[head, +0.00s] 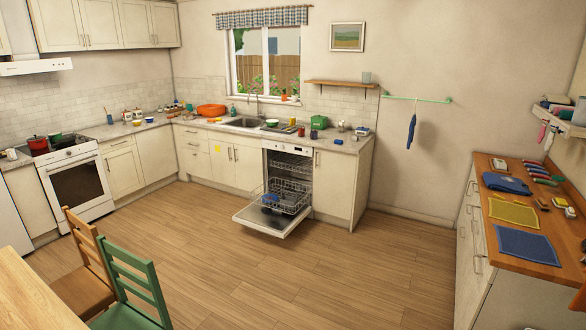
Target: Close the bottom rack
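The dishwasher (267,149) stands under the counter, right of the sink, across the room. Its door (262,218) is folded down, open. The bottom rack (283,200) is pulled out over the lowered door, with something blue at its left side. Another rack (290,164) shows above it, inside the opening; how far it is pulled out is hard to tell. Neither of my grippers shows in the head view.
The wooden floor (270,275) in front of the dishwasher is clear. A green chair (135,285), a brown chair (85,260) and a table (30,300) stand at the lower left. A wood-topped counter (510,265) runs along the right.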

